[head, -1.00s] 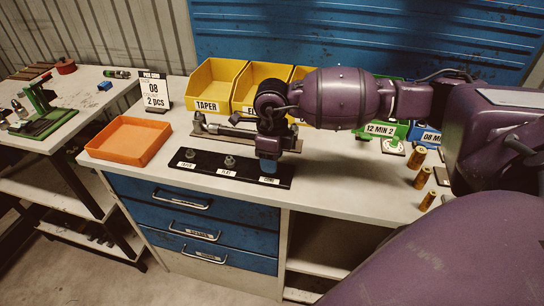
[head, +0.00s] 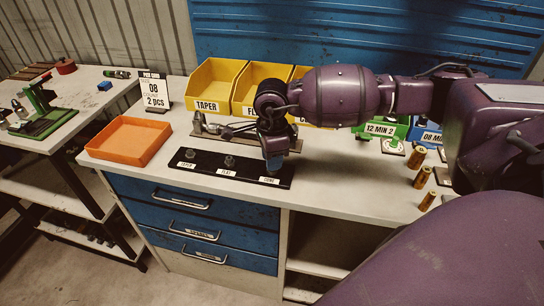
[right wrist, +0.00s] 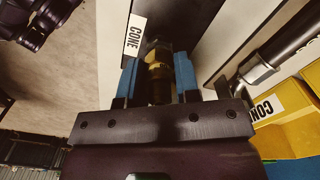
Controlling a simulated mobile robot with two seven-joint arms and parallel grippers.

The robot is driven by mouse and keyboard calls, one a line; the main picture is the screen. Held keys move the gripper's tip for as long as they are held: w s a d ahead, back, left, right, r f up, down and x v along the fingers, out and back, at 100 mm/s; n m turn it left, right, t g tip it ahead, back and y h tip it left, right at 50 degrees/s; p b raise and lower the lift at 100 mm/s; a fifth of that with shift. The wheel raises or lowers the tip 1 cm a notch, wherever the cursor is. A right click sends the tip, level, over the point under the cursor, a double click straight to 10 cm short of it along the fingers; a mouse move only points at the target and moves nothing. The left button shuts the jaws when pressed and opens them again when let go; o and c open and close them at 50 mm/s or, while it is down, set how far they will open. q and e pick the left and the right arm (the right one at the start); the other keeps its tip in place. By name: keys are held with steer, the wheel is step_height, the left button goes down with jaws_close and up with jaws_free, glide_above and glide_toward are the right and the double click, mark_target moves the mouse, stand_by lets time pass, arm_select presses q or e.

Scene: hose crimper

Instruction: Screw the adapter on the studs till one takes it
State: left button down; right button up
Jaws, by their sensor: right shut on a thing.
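The black stud board (head: 247,167) lies along the front of the bench, with labels TAPER, FLAT and CONE. The TAPER stud (head: 190,154) and FLAT stud (head: 229,161) stand bare. My right gripper (head: 273,164) points down at the CONE end, and the arm hides the stud there. In the right wrist view, its blue fingers (right wrist: 157,78) are shut on the brass adapter (right wrist: 157,66), beside the CONE label (right wrist: 135,36). I cannot tell whether the adapter sits on the stud or just above it. My left gripper is not in view.
Yellow bins (head: 213,85) stand behind the board. An orange tray (head: 128,140) sits at the left, by a count sign (head: 154,91). Brass fittings (head: 422,177) stand at the right. A metal rod assembly (head: 222,128) lies just behind the board.

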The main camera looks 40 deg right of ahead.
steer(key=m, duration=0.4)
steer(key=o, duration=1)
steer(key=shift+m, duration=0.3)
step_height(320, 180, up, 11)
steer(key=shift+f+p, duration=0.1)
steer(key=shift+p, duration=0.2)
